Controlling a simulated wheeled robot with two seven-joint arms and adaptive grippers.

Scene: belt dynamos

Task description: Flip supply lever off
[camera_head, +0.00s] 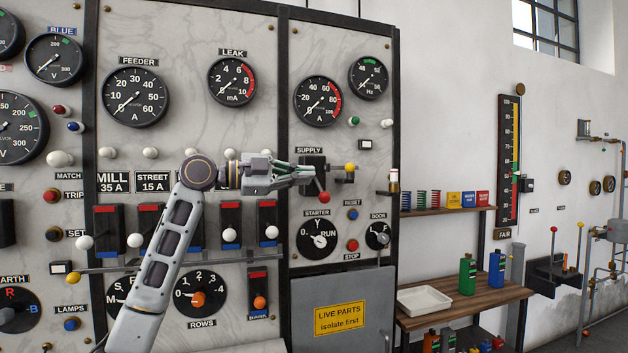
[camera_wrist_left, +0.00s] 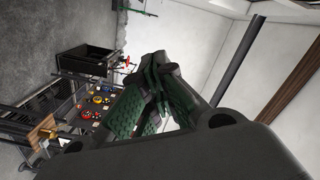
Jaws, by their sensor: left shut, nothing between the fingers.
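The supply lever, with a red ball knob (camera_head: 324,197), sits on a black block (camera_head: 311,163) under the SUPPLY label on the right marble panel. Its knob hangs low, below and right of the block. My left gripper (camera_head: 314,173) is shut and empty, pointing right in front of the block and just above the red knob. I cannot tell whether its fingertips touch the lever. In the left wrist view the green-padded fingers (camera_wrist_left: 152,88) are together with nothing between them; the lever does not show there. My right gripper is in neither view.
A short rod with a yellow knob (camera_head: 350,167) juts out right of the lever. Below are the STARTER dial (camera_head: 318,240), a blue RESET button (camera_head: 353,215) and a red STOP button (camera_head: 352,245). White-knobbed switches (camera_head: 230,235) stand left, behind my arm. A wooden bench (camera_head: 460,310) stands right.

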